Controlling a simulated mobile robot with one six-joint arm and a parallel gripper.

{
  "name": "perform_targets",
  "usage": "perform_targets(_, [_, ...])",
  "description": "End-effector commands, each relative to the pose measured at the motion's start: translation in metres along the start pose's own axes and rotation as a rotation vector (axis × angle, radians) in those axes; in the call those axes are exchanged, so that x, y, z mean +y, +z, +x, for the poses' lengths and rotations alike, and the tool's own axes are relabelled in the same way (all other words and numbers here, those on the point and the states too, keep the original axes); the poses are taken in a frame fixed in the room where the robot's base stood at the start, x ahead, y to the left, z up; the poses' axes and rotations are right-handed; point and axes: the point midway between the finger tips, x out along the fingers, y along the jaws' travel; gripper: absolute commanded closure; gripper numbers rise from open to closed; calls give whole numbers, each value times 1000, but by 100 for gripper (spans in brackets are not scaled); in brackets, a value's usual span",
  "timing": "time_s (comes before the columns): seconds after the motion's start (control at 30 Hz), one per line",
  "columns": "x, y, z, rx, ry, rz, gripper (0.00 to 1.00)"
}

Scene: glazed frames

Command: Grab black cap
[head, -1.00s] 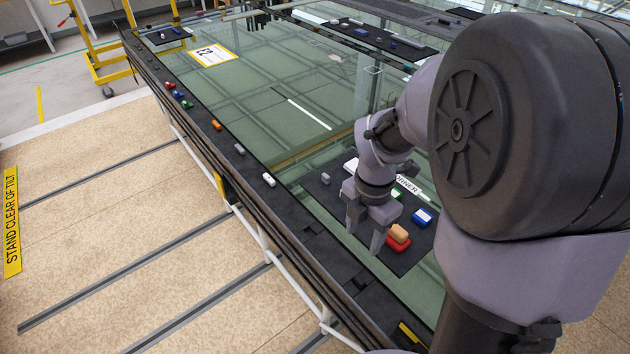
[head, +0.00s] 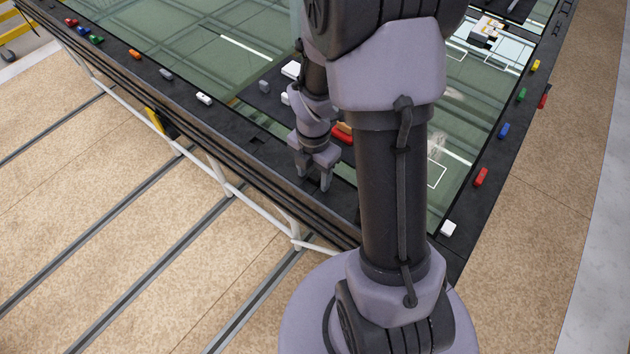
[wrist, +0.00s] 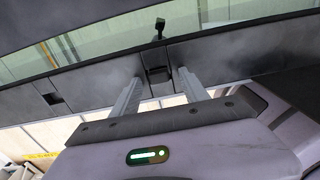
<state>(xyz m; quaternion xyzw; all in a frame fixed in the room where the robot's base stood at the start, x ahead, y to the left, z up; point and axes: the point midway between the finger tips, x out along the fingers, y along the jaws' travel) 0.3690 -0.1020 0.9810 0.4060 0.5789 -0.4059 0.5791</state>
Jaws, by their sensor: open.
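My gripper (head: 312,181) is open, its fingers pointing down over the table's dark rim. In the wrist view, the fingertips (wrist: 160,77) stand apart on either side of a small black square piece (wrist: 157,72) set in the rim. I cannot tell whether this is the black cap or a recess. A small black upright knob (wrist: 160,24) shows beyond it, against the glass. Nothing is held. In the head view, the spot between the fingers is too small and dark to make out.
The dark rim (head: 228,122) carries several small coloured blocks, including a white one (head: 204,98). Another dark square (head: 258,139) lies along it. A red block (head: 342,136) sits behind my gripper. Glass panels (head: 150,25) fill the table's middle. My arm hides part of it.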

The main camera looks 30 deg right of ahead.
Motion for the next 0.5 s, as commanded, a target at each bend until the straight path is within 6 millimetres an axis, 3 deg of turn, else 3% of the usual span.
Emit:
perform_targets(0.07, [0,0,-1,0,0,0,47])
perform_targets(0.33, [0,0,-2,0,0,0,100])
perform_targets(0.5, [0,0,-2,0,0,0,100])
